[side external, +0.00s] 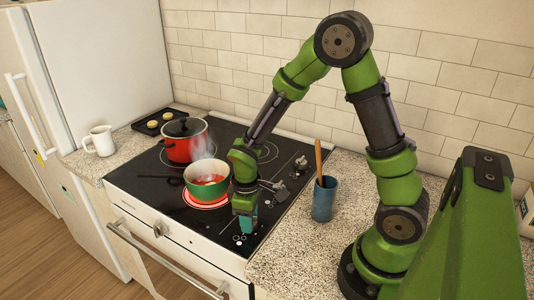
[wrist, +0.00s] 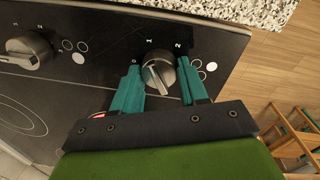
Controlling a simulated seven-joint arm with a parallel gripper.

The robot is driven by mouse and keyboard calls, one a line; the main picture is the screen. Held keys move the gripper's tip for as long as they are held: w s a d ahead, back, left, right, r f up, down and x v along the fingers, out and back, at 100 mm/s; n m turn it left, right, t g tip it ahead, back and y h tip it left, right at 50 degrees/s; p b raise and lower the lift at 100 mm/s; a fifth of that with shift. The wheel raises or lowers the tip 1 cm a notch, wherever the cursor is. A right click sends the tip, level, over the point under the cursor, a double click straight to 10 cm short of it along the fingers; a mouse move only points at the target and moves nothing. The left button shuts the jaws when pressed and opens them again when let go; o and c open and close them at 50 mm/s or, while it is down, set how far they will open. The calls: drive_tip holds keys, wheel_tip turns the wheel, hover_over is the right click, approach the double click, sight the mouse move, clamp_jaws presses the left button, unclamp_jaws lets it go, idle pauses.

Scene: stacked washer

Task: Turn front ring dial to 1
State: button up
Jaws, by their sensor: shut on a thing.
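The front ring dial (wrist: 158,74) is a round metal knob on the black cooktop, with the marks 0, 1 and 2 around its far side. Its raised bar slants from upper left to lower right; I cannot tell exactly which mark it points to. My gripper (wrist: 160,85) has one teal finger on each side of the knob and is shut on it. In the side external view my gripper (side external: 247,222) points down at the front right of the cooktop, and it hides the dial there.
A steaming green pot (side external: 199,186) stands on a glowing red ring (side external: 206,204) just left of my gripper. A red lidded pot (side external: 183,143) stands behind it. Another knob (wrist: 30,50) is left in the wrist view. A blue cup (side external: 323,202) with a wooden utensil stands right.

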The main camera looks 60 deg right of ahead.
idle(0.3)
drive_tip(key=o, duration=1)
drive_tip(key=shift+o, duration=0.2)
wheel_tip(320, 180, up, 17)
drive_tip(key=a, duration=0.1)
drive_tip(key=shift+s, duration=0.15)
drive_tip(key=shift+f, duration=0.1)
drive_tip(key=s+a+r+m+t+y, duration=0.2)
drive_tip(key=s+r+m+t, duration=0.5)
drive_tip(key=s, duration=0.2)
drive_tip(key=shift+m+y, duration=0.4)
